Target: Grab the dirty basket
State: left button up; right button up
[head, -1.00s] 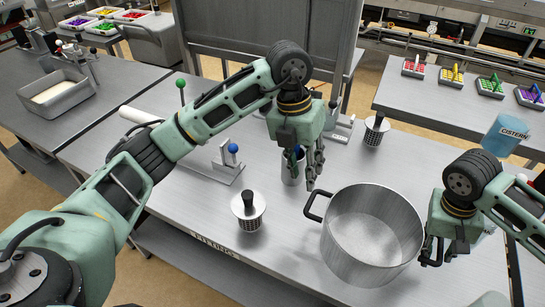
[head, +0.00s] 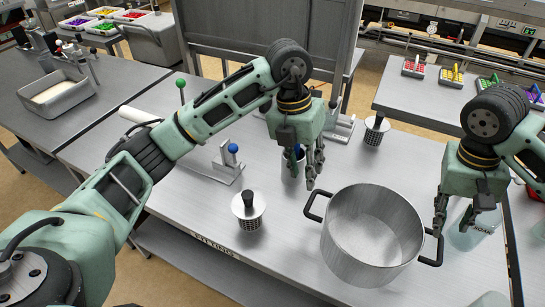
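Two small perforated metal baskets with black handles stand on the table: one at front left (head: 249,213) and one at the back right (head: 376,131). I cannot tell from here which is dirty. A metal cup (head: 291,171) with something blue at its top stands partly hidden behind my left gripper. My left gripper (head: 305,172) points down beside this cup, left of and above the big pot; its fingers look apart and empty. My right gripper (head: 454,220) points down, open and empty, right of the pot's right handle.
A large empty steel pot (head: 372,236) with two black handles stands at the front right. A translucent bluish container (head: 474,238) is just behind and below my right gripper. A stand with a blue knob (head: 232,150) is at left. The table's front left is clear.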

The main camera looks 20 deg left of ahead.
aim_at(249, 206)
jog(key=k, duration=1.5)
